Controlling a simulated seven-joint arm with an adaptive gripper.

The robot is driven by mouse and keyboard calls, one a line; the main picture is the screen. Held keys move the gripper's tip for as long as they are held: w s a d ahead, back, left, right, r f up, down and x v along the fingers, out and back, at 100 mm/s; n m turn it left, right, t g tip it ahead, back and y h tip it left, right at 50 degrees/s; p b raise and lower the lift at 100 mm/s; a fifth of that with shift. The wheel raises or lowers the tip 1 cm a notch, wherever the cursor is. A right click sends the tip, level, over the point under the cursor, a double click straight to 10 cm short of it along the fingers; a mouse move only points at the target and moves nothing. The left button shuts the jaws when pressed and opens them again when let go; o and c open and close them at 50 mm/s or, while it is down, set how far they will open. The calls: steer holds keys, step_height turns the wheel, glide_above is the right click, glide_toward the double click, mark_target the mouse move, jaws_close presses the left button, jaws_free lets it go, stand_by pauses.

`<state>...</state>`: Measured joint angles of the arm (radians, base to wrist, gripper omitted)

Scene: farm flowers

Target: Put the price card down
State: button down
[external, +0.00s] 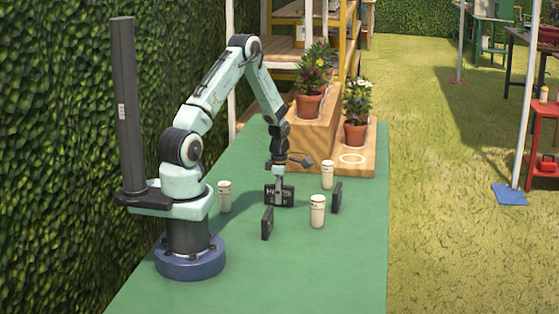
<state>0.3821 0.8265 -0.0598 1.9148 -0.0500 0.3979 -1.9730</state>
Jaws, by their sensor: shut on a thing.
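My gripper (279,184) is low over the green table (345,265), pointing down. It is shut on a dark price card (272,199) with pale lettering, too small to read. The card is upright, its face toward the camera, at or just above the table top; I cannot tell if it touches. Two more dark cards stand on the table, seen nearly edge-on: one to the front left (267,223) and one to the right (336,197). The fingertips are small and partly lost against the card.
Pale cylindrical containers stand around the held card: left (224,196), front right (317,212) and back right (327,175). Behind, a stepped wooden stand (307,135) holds two potted flowers (309,104), (356,132); its lower step has an empty white ring (352,158). The front table is clear.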

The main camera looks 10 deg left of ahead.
steer(key=c, duration=1.1)
jaws_free()
steer(key=shift+f, duration=0.15)
steer(key=shift+o, duration=0.2)
step_height(320, 180, up, 12)
steer(key=shift+r, duration=0.1)
steer(key=s+a+r+m, duration=0.3)
steer(key=a+r+m, duration=0.1)
steer(key=a+r, duration=0.2)
steer(key=s+a+r+m, duration=0.3)
steer(key=s+a+m, duration=0.2)
steer(key=s, duration=0.4)
steer(key=s+a+r+m, duration=0.3)
steer(key=s+a+m, duration=0.2)
steer(key=s+m, duration=0.2)
steer(key=shift+s+a+m+y, duration=0.3)
steer(key=shift+s+m+y, duration=0.1)
steer(key=shift+s, duration=0.55)
